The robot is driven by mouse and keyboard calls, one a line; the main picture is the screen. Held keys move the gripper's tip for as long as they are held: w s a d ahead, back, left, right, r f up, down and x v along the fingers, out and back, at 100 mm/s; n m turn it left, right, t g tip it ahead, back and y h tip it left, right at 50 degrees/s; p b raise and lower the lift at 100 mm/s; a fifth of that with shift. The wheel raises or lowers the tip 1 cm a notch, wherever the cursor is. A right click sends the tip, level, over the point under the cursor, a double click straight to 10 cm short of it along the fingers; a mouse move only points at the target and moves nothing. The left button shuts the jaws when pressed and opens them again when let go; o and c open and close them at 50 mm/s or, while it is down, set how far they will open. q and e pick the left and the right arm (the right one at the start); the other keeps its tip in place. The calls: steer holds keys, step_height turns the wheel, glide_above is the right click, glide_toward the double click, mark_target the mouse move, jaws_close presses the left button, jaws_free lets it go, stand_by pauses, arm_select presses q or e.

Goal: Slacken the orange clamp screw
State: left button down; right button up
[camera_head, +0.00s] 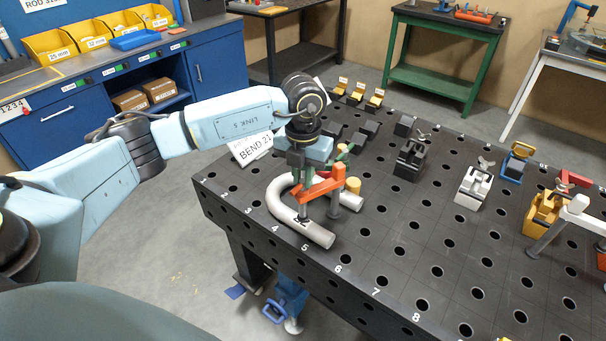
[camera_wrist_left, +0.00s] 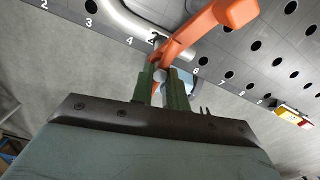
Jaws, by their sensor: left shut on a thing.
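The orange clamp (camera_head: 322,187) stands on the black perforated table, its arm reaching over a grey U-bent tube (camera_head: 318,234). In the left wrist view the orange arm (camera_wrist_left: 190,36) runs from upper right down towards my fingers. My left gripper (camera_head: 298,178) is at the clamp's left end, above the tube; its green fingers (camera_wrist_left: 163,88) are shut on the clamp screw (camera_wrist_left: 158,75), whose grey round end shows between them. The fingers hide much of the screw. My right gripper is in neither view.
A "BEND 21" sign (camera_head: 252,148) stands behind my wrist. The table's front middle is clear.

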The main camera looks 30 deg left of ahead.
mark_target(303, 180)
arm_select(q)
steer(key=n, duration=0.5)
steer(key=shift+r+p, duration=0.1)
steer(key=shift+p, duration=0.2)
steer(key=shift+n, duration=0.3)
steer(key=c, duration=1.4)
jaws_free()
steer(key=shift+o, duration=0.2)
step_height(303, 180, up, 13)
steer(key=b, duration=0.1)
steer(key=shift+r, duration=0.15)
